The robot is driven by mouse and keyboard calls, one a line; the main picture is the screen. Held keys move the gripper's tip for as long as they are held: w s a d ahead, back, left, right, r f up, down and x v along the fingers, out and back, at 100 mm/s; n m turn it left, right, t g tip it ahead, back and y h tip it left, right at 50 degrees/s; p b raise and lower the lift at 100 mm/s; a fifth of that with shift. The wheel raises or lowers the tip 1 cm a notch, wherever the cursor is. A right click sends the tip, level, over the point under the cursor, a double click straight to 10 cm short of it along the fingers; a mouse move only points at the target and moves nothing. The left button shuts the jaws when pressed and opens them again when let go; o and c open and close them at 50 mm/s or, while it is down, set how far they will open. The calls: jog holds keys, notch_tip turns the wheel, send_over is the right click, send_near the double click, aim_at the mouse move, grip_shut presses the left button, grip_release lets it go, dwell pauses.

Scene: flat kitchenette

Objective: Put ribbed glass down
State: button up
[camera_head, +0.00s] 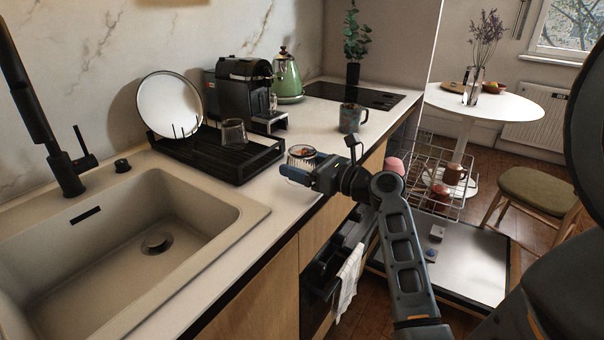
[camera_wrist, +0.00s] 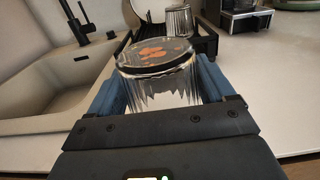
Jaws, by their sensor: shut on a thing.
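The ribbed glass (camera_head: 301,153) is clear, with an orange-and-dark patch at its upper end. It also shows in the wrist view (camera_wrist: 158,88), between the two blue fingers. My gripper (camera_head: 292,170) is shut on it, over the front edge of the light counter (camera_head: 262,195). In the wrist view, my gripper (camera_wrist: 160,82) has a finger on each side of the glass. The fingers hide part of its lower side in the head view. I cannot tell whether its lower end touches the counter.
A black dish rack (camera_head: 215,155) holds another glass (camera_head: 233,132) and a round plate (camera_head: 170,105). The sink (camera_head: 130,240) lies to the left. A mug (camera_head: 352,117) stands to the right. Below are an open dishwasher door (camera_head: 450,262) and its racks. Bare counter lies around the gripper.

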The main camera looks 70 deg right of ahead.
jog(key=shift+f, duration=1.2)
jog(key=o, duration=1)
jog(key=b+v, duration=0.1)
jog(key=v, duration=1.1)
